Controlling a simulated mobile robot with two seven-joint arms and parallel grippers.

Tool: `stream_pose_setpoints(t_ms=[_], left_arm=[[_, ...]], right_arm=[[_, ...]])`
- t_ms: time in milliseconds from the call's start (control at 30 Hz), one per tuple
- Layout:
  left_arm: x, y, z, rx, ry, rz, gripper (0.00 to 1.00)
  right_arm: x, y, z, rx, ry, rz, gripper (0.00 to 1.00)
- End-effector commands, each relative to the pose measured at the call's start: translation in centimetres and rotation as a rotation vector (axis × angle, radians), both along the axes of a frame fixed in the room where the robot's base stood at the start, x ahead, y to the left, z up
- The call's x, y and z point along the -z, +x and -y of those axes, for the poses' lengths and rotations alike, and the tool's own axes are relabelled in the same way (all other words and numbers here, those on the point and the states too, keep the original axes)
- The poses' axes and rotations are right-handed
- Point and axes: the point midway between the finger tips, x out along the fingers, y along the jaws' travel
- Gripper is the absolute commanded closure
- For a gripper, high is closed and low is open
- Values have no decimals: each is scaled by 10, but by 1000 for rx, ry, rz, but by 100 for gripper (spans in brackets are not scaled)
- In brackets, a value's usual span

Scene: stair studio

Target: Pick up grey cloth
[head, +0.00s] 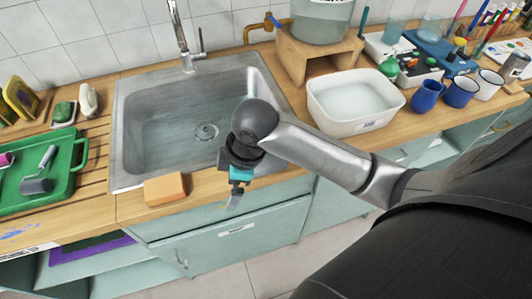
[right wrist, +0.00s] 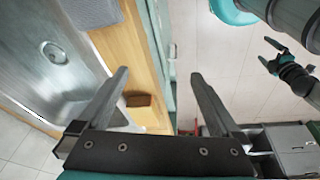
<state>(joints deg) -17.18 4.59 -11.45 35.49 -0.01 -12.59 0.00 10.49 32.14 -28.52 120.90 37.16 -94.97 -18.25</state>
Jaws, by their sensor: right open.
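My right gripper (head: 236,196) hangs in front of the sink's front edge, above the floor side of the counter. Its two fingers are apart and empty in the right wrist view (right wrist: 163,88). A grey, textured patch (right wrist: 92,12) lies on the wooden counter beside the sink at the top of the right wrist view; it looks like the grey cloth, but only part shows. In the head view I cannot see the cloth; my right arm covers that stretch of counter. My left gripper shows only in the right wrist view (right wrist: 268,53), fingers apart and empty.
The steel sink (head: 160,125) holds water. An orange sponge (head: 165,188) sits on its front left edge. A white tub (head: 355,115), a wooden stand (head: 292,60) and blue mugs (head: 428,96) stand to the right. A green tray (head: 70,170) lies on the left.

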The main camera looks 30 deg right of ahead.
Motion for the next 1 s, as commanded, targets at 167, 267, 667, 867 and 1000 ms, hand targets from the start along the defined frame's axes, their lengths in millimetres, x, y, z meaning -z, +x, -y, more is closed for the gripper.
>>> stream_pose_setpoints(t_ms=[167, 267, 667, 867, 1000], left_arm=[[-1, 1, 0, 0, 0, 1, 0], [-1, 1, 0, 0, 0, 1, 0], [-1, 1, 1, 0, 0, 2, 0], [5, 1, 1, 0, 0, 2, 0], [11, 1, 1, 0, -1, 2, 0]], right_arm=[[-28, 27, 37, -148, -105, -32, 0], [-48, 37, 62, -210, -156, -66, 0], [-99, 49, 121, -284, -226, -156, 0], [-70, 47, 122, -287, -224, -163, 0], [-38, 48, 121, -286, -224, -162, 0]])
